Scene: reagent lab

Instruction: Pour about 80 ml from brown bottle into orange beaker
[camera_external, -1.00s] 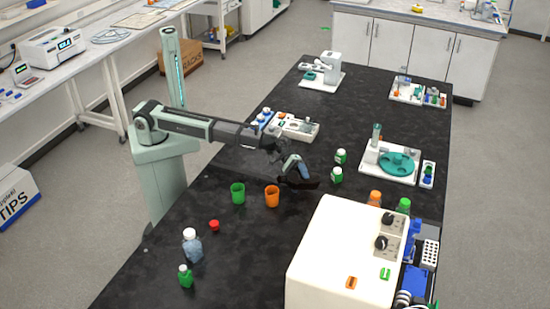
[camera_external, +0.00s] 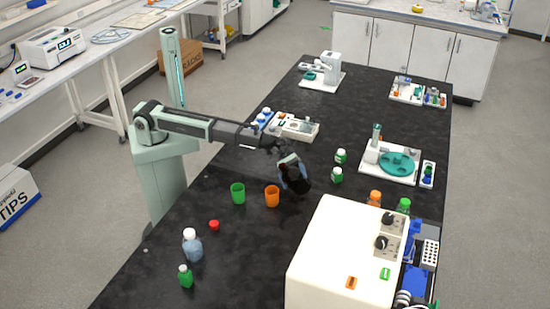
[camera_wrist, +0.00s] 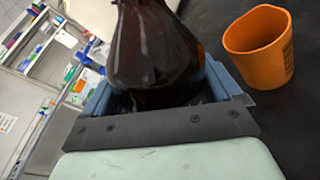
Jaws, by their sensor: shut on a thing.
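The brown bottle (camera_wrist: 150,50) is dark and glassy, held between the blue jaws of my gripper (camera_wrist: 160,95). In the external view the bottle (camera_external: 297,181) hangs tilted at my gripper (camera_external: 293,170), above the black bench and just right of the orange beaker. The orange beaker (camera_external: 272,197) stands upright on the bench. It also shows in the wrist view (camera_wrist: 262,52), to the right of the bottle and apart from it. The bottle's mouth is out of the wrist view and too small to make out outside, and I see no liquid stream.
A green beaker (camera_external: 238,194) stands left of the orange one. A red cap (camera_external: 214,226), a white-capped bottle (camera_external: 193,246) and a green bottle (camera_external: 186,277) stand nearer. Two green-and-white bottles (camera_external: 337,175) stand to the right. A large white machine (camera_external: 335,255) fills the front right.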

